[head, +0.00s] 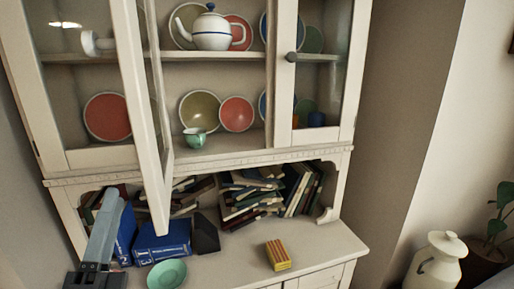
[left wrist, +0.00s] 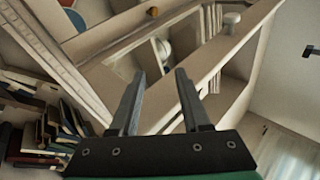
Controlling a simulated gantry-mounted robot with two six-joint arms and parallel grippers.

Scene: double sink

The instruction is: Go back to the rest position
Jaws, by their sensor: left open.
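My left gripper (head: 110,200) is at the lower left of the head view, in front of the cabinet's lower shelf. In the left wrist view its two fingers (left wrist: 160,76) are spread apart with nothing between them. The gripper is open and empty. My right gripper is in neither view.
The white cabinet (head: 190,160) has a glass door (head: 150,140) swung outward near my left gripper. Plates, a teapot (head: 211,30) and a cup (head: 195,137) stand on shelves.

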